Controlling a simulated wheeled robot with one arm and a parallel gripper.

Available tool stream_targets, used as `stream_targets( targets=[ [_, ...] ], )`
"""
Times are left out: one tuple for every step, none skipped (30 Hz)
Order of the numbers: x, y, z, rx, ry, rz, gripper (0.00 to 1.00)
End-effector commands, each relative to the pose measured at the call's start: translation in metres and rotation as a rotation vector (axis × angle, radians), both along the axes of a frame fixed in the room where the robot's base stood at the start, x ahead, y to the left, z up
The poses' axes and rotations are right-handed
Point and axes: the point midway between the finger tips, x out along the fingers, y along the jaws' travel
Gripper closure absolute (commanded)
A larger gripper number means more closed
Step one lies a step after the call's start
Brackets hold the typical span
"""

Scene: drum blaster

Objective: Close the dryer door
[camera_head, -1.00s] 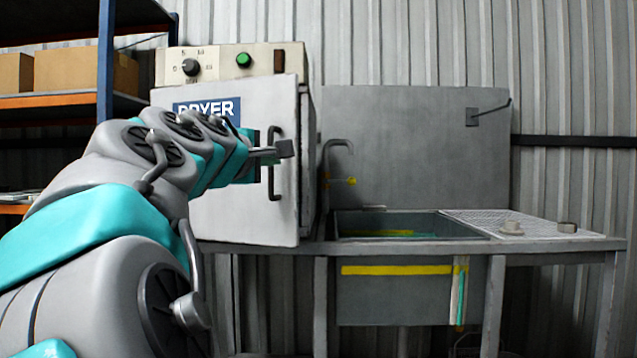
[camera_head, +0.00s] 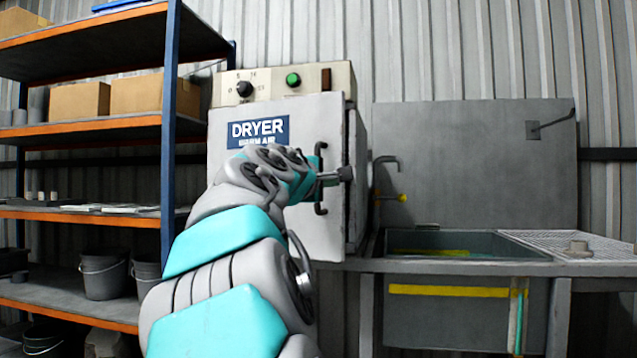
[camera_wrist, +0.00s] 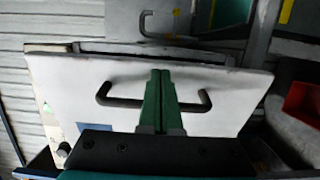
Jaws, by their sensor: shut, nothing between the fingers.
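The dryer door (camera_head: 235,175) is a pale grey panel with a blue DRYER label and a dark bar handle (camera_head: 320,180) near its right edge. The door looks almost flush with the dryer body (camera_head: 355,190). In the wrist view a narrow dark gap seems to show along one edge of the door (camera_wrist: 80,85). My gripper (camera_head: 345,174) is in front of the door by the handle. In the wrist view its green fingers (camera_wrist: 160,75) are together and empty, crossing over the handle (camera_wrist: 115,101). Whether they touch the door, I cannot tell.
A control panel (camera_head: 265,87) with a knob and green button tops the dryer. A sink bench (camera_head: 470,268) stands to the right. Shelves (camera_head: 100,130) with boxes and buckets stand to the left. A red object (camera_wrist: 303,108) shows at the wrist view's right edge.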

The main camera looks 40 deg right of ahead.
Motion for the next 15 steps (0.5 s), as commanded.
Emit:
stream_targets(
  targets=[
    [0.003, -0.007, -0.002, 0.002, 0.001, -0.001, 1.00],
    [0.005, -0.010, -0.002, 0.003, 0.001, -0.001, 1.00],
    [0.007, -0.013, -0.002, 0.003, 0.003, -0.001, 1.00],
    [0.008, -0.016, -0.002, 0.004, 0.002, -0.001, 1.00],
    [0.009, -0.018, -0.002, 0.004, 0.002, -0.001, 1.00],
    [0.010, -0.020, -0.002, 0.004, 0.002, -0.001, 1.00],
    [0.010, -0.021, -0.002, 0.003, 0.001, -0.001, 1.00],
    [0.011, -0.021, -0.002, 0.003, 0.001, -0.001, 1.00],
    [0.011, -0.022, -0.001, 0.003, 0.001, 0.000, 1.00],
    [0.011, -0.023, -0.001, 0.002, 0.000, 0.000, 1.00],
    [0.012, -0.023, -0.001, 0.002, 0.000, 0.000, 1.00],
    [0.012, -0.023, -0.001, 0.002, 0.000, 0.000, 1.00],
    [0.012, -0.023, -0.001, 0.002, 0.000, 0.000, 1.00],
    [0.012, -0.023, -0.001, 0.001, 0.000, 0.000, 1.00],
    [0.012, -0.023, -0.001, 0.001, 0.000, 0.000, 1.00]
  ],
)
